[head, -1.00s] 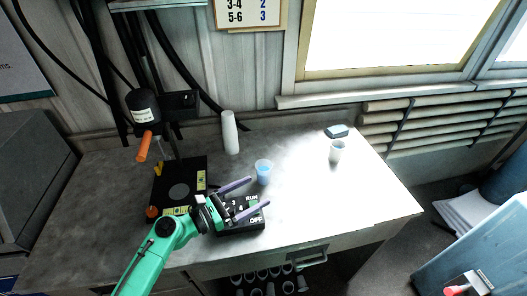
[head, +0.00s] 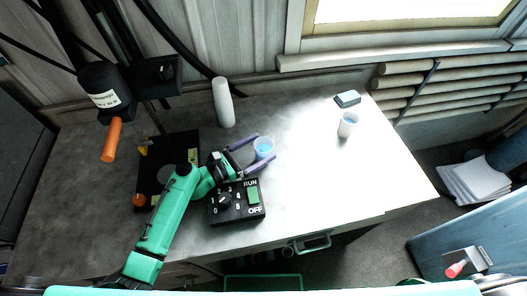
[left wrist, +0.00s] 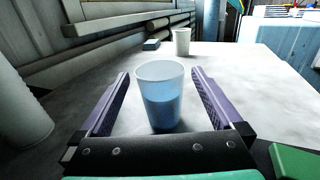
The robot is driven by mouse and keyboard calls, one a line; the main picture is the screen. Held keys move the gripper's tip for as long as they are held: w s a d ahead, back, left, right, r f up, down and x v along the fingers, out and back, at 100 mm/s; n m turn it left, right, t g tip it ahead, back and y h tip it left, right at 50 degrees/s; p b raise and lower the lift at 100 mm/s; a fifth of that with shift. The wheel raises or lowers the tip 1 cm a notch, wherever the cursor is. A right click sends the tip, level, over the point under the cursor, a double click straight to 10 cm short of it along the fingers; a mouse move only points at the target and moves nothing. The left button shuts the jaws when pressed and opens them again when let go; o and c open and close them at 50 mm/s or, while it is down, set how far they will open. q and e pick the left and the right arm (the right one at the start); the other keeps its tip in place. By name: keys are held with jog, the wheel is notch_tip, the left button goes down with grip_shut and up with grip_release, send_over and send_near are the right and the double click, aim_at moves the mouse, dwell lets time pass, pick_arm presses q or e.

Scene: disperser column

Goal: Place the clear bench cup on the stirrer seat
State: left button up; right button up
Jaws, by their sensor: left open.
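The clear bench cup (head: 264,146), holding blue liquid, stands upright on the bench. In the left wrist view the cup (left wrist: 160,92) is between the two purple fingers, with visible gaps on both sides. My left gripper (head: 265,149) is open around it. The stirrer seat (head: 166,174) is a grey disc on a black base plate (head: 181,143), left of the cup; my left arm partly covers this area. My right gripper is not in view.
A black control box (head: 236,208) with a dial and RUN/OFF switch sits just in front of the cup. A dark disperser head (head: 105,88) with an orange handle overhangs the left side. A white bottle (head: 223,103), a white cup (head: 347,125) and a small dark box (head: 347,98) stand farther back.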

aim_at(270, 143)
pick_arm(q)
jog(key=x, duration=0.5)
jog(key=shift+r, duration=0.1)
jog(key=shift+c, duration=1.2)
grip_shut()
notch_tip(270, 143, up, 20)
jog(key=p, duration=0.5)
jog(key=shift+p, duration=0.35)
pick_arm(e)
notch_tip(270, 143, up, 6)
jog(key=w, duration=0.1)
